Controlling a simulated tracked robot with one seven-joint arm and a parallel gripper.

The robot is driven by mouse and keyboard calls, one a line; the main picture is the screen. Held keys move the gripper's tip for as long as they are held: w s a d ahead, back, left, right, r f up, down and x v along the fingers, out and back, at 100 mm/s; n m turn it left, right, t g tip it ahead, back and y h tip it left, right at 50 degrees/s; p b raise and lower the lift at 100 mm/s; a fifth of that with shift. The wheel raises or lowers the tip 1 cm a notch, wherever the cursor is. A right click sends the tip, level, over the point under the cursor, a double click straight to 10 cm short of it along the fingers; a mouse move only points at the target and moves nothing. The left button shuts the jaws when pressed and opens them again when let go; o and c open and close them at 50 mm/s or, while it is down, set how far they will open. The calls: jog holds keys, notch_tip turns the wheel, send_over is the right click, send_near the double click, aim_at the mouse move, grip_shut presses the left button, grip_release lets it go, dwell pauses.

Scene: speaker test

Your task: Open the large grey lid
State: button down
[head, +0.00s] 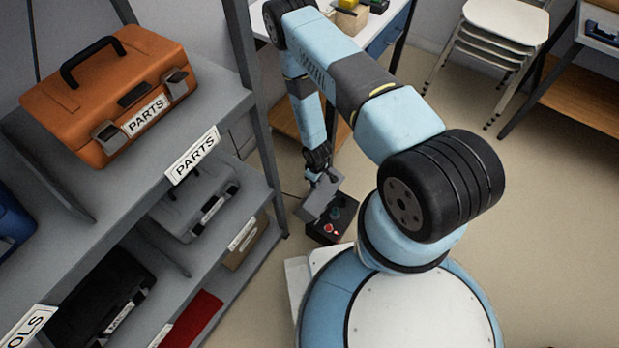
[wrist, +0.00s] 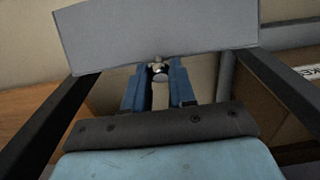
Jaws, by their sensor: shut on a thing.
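The large grey lid (head: 316,202) is a flat grey plate, seen small and tilted in the head view, just below my gripper (head: 322,174). It stands over the left part of a dark box (head: 318,238) with a red button and a greenish part showing on top. In the wrist view the lid (wrist: 155,32) fills the top as a broad grey panel. My gripper's blue fingers (wrist: 158,76) are closed around a small pale knob at the panel's lower edge. The lid's hinge is hidden.
Grey shelving (head: 235,110) stands close on the left, with an orange parts case (head: 110,95) on top and more cases below. A desk (head: 388,35) and stacked white chairs (head: 507,25) stand behind. The floor at right is clear.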

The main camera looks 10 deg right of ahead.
jog(key=c, duration=1)
grip_release()
jog(key=shift+o, duration=0.2)
notch_tip(320, 180, up, 14)
jog(key=shift+f, duration=0.15)
